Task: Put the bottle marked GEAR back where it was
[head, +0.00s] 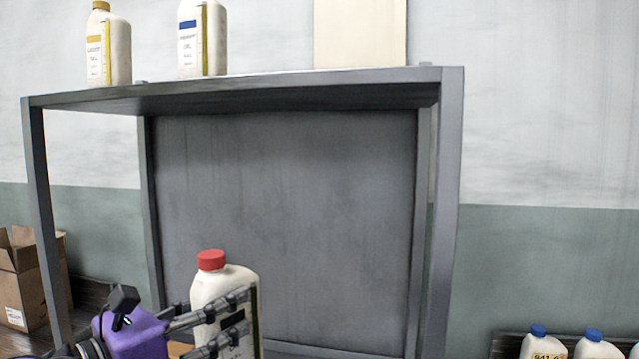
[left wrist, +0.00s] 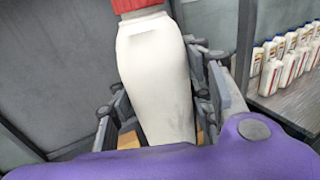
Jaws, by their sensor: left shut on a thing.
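A white bottle with a red cap (head: 211,260) stands roughly upright in my left gripper (head: 240,314), whose fingers are closed around its body. The fingers cover much of its label, so I cannot read the marking. In the left wrist view the same white bottle (left wrist: 155,75) fills the middle, between the fingers, its red cap at the top edge. In the head view the bottle is low in front of the grey rack (head: 452,200); I cannot tell whether it touches anything below. My right gripper is not in view.
A cardboard box (head: 25,285) is at left. Blue-capped bottles (head: 541,346) show at lower right. Several bottles (left wrist: 270,77) line a shelf in the wrist view.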

